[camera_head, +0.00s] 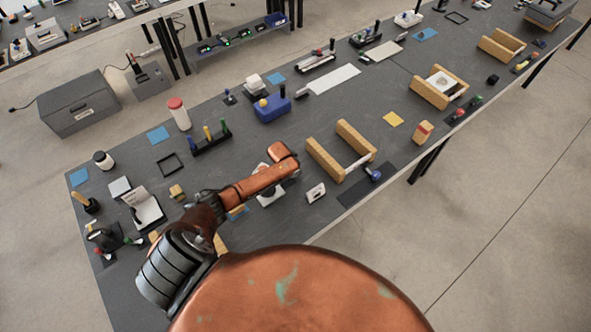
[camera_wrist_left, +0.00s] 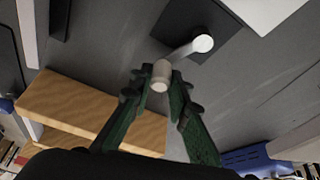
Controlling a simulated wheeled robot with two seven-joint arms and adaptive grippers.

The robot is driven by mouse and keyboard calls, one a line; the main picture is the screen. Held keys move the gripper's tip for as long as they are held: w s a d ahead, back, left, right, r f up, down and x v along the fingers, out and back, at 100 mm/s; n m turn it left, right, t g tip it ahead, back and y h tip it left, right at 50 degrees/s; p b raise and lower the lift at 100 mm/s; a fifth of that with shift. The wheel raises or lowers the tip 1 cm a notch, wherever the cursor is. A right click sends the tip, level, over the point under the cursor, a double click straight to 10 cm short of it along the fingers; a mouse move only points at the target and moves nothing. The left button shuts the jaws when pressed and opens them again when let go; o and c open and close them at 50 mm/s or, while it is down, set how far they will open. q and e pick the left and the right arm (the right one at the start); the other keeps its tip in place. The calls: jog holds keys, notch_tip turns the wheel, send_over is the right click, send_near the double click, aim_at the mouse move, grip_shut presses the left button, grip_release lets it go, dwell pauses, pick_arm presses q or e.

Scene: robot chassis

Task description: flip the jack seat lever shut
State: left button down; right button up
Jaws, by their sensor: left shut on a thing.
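In the left wrist view the lever (camera_wrist_left: 182,56) is a short pale arm with a round white end and a grey cylindrical grip (camera_wrist_left: 161,76). It stands over a dark square plate (camera_wrist_left: 174,22). My left gripper (camera_wrist_left: 161,82) has its green-black fingers at either side of the grey grip and is shut on it. In the head view my left arm reaches in over the table, and its wrist hides the fingers and the lever. A white piece (camera_head: 268,197) shows partly below that wrist. My right gripper is in neither view.
Wooden rails (camera_head: 327,160) stand right of my wrist on the dark table (camera_head: 300,222); a wooden block (camera_wrist_left: 80,108) lies left of my fingers. A blue box (camera_head: 272,108) stands beyond the wrist. A small white block (camera_head: 316,193) sits near the front edge.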

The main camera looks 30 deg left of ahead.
pick_arm(q)
jog(key=shift+a, duration=0.1)
jog(key=c, duration=1.8)
grip_release()
jog(key=v, duration=1.2)
